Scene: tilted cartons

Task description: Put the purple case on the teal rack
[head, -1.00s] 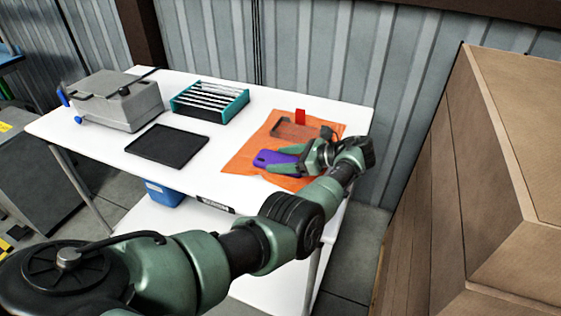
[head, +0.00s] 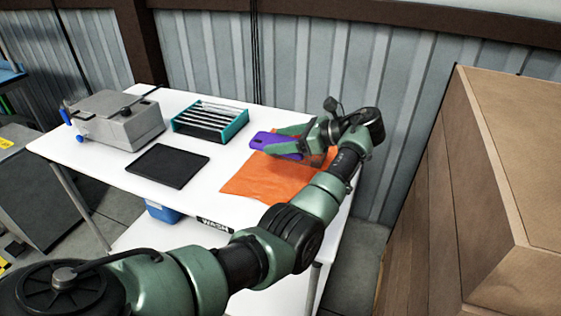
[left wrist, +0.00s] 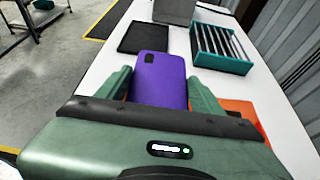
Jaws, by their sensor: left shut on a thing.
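The purple case (head: 275,144) is held between the fingers of my left gripper (head: 286,141), which is shut on it above the orange cloth. In the left wrist view the purple case (left wrist: 158,80) points away from the gripper (left wrist: 158,92), with a finger on each side. The teal rack (head: 210,122) stands on the white table, left of the case in the head view. It has teal ends and several pale slats with dark gaps. In the left wrist view the teal rack (left wrist: 222,67) is ahead and to the right. My right gripper is not in view.
A black tray (head: 168,165) lies flat in front of the rack. A grey machine (head: 118,121) stands at the table's left end. The orange cloth (head: 265,180) lies under my arm.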

